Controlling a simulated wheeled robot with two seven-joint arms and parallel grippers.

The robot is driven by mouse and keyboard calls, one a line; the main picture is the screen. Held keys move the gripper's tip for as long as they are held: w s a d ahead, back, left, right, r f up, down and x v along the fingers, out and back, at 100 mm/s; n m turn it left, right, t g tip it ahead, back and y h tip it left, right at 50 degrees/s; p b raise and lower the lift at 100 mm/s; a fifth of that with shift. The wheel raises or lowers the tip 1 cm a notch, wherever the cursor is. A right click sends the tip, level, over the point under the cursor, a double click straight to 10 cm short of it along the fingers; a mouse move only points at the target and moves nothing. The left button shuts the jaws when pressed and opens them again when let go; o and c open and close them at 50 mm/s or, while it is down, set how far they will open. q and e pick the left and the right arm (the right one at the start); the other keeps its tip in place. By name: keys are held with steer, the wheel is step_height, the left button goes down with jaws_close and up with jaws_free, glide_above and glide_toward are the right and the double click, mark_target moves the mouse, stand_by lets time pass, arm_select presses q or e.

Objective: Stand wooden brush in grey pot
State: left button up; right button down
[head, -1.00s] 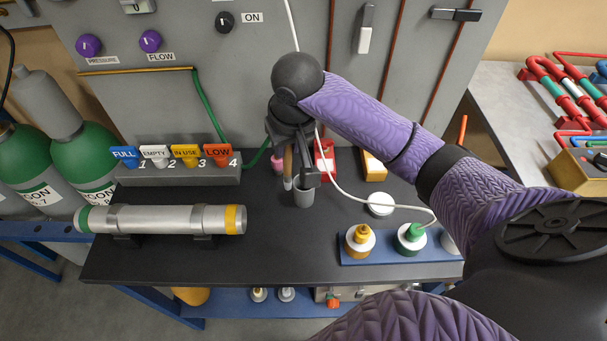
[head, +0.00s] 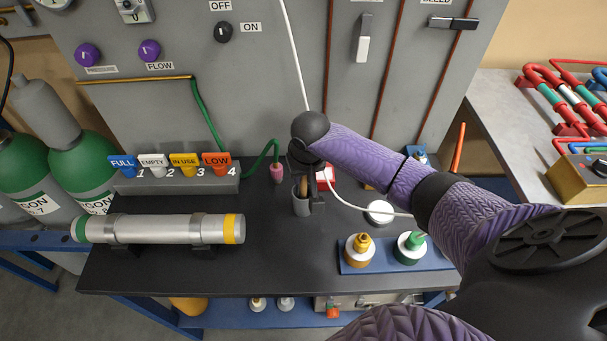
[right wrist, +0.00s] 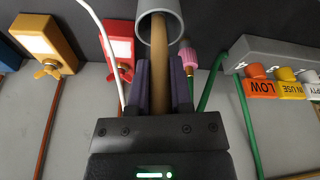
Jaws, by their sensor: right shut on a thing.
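The grey pot (head: 301,204) stands on the dark bench top, and it also shows at the top of the right wrist view (right wrist: 174,10). The wooden brush (right wrist: 158,62) is a brown stick. One end passes into the pot's mouth, and the rest runs back between my fingers. In the head view the brush (head: 303,188) looks close to upright. My right gripper (head: 312,190) is shut on the brush, just above and beside the pot's rim. How deep the brush sits, and whether it touches the bottom, is hidden. My left gripper is not in view.
A pink-capped green hose (head: 277,172) lies left of the pot. A red block (head: 325,180) is close behind the gripper. A white round lid (head: 379,211) and a blue tray (head: 400,257) stand to the right. A metal cylinder (head: 160,229) lies left.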

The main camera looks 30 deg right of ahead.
steer(key=shift+f, duration=0.1)
steer(key=c, duration=0.5)
jaws_free()
steer(key=shift+c, duration=0.2)
steer(key=p+v, duration=0.4)
steer(key=v, duration=0.8)
